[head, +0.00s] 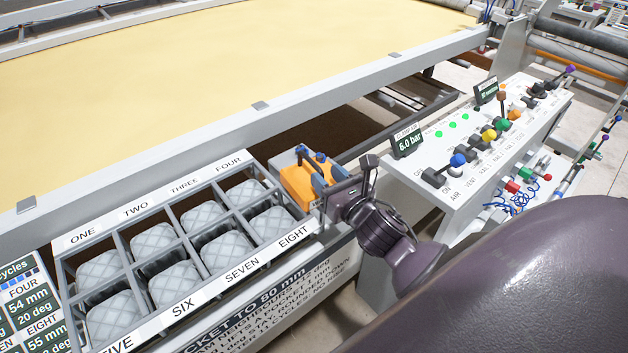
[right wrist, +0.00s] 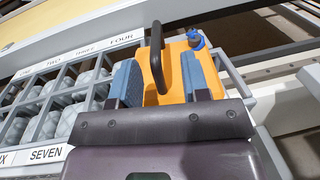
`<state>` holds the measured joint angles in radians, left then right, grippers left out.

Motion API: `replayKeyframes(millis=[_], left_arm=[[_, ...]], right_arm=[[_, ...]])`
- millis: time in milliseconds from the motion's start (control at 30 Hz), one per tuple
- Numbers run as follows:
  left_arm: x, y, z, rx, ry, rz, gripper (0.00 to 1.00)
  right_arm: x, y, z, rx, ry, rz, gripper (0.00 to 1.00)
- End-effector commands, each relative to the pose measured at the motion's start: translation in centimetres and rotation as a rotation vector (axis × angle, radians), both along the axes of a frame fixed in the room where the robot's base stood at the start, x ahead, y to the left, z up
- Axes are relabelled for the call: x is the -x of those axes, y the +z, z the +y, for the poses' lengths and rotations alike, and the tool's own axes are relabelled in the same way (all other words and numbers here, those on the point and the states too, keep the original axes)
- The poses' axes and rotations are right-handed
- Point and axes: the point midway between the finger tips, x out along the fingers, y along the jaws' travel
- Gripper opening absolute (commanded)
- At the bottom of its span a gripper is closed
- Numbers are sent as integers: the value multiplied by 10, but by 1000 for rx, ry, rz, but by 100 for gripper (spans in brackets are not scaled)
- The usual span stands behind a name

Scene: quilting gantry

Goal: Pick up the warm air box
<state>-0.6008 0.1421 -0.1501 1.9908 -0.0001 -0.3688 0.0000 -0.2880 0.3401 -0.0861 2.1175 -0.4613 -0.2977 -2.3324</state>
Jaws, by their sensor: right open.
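The warm air box appears to be the orange box (head: 296,184) beside the right end of the pocket rack in the head view. In the right wrist view the orange box (right wrist: 176,68) has a dark upright handle (right wrist: 157,55) and a blue fitting on its far corner. My right gripper (head: 321,175) is open at the box. Its two blue-grey fingers stand on either side of the handle, with gaps between in the right wrist view (right wrist: 160,82). I cannot tell whether it touches the box. My left gripper is not in view.
A grey rack (head: 165,236) with numbered compartments holds quilted pads to the left. A white control panel (head: 470,165) with levers, knobs and a 6.0 bar display stands to the right. The gantry rail (head: 330,95) and yellow quilt bed (head: 200,60) lie behind.

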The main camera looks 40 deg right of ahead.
Motion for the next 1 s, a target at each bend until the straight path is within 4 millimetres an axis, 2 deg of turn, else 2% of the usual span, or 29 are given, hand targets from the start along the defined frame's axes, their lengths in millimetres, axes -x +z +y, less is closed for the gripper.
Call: replayKeyframes(millis=[200,333,667,933,1000], left_arm=[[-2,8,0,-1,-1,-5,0],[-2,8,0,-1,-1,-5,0],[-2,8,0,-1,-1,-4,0],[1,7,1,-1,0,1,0],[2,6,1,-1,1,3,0]], right_arm=[[-30,5,3,-3,0,-3,43],[-42,4,2,-1,-1,-1,43],[-47,3,2,-1,0,0,43],[-47,3,2,-1,0,0,1],[-47,3,2,-1,0,0,0]])
